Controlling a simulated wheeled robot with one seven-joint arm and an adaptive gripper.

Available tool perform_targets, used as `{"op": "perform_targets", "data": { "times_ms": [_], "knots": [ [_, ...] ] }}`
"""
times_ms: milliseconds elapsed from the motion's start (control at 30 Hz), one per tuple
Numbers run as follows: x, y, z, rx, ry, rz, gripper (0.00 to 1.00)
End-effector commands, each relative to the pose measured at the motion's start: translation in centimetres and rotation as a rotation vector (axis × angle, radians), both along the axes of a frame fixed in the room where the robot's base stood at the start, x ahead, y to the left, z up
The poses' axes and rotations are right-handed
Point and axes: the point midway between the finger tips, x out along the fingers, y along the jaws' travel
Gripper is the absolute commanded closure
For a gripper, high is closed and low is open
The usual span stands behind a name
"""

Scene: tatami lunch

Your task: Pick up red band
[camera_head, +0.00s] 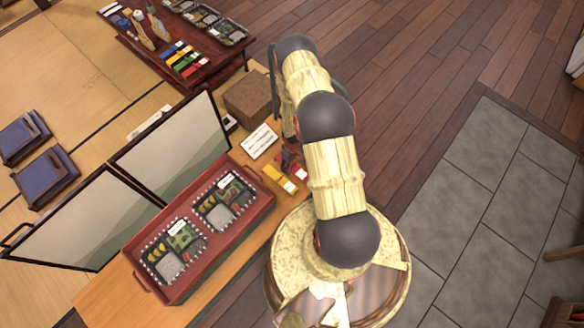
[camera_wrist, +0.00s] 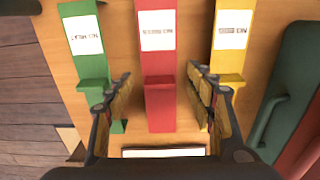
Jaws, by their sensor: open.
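The red band (camera_wrist: 158,100) lies on the wooden table in the middle of the wrist view, with a white printed label on its far part. My gripper (camera_wrist: 159,78) is open and points down over it. One finger is on each side of the red band, and nothing is held. A green band (camera_wrist: 78,45) lies to the left and a yellow band (camera_wrist: 234,55) to the right, both with white labels. The fingers partly cover gaps beside these bands. In the head view my arm hides most of this spot; a yellow band (camera_head: 277,178) shows beside it.
A dark green object (camera_wrist: 290,80) lies to the right in the wrist view. In the head view, a red tray (camera_head: 262,207) with two bento boxes, a low screen (camera_head: 172,150), a brown box (camera_head: 248,97) and a white card (camera_head: 259,141) stand near my gripper.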

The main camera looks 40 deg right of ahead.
Motion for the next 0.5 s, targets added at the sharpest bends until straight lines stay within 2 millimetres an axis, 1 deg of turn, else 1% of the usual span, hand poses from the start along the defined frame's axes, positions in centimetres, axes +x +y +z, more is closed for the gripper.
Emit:
{"op": "perform_targets", "data": {
  "times_ms": [100, 500],
  "knots": [
    [0.02, -0.02, 0.07, 0.0, 0.0, 0.0, 0.47],
    [0.02, -0.02, 0.07, 0.0, 0.0, 0.0, 0.69]
  ]
}}
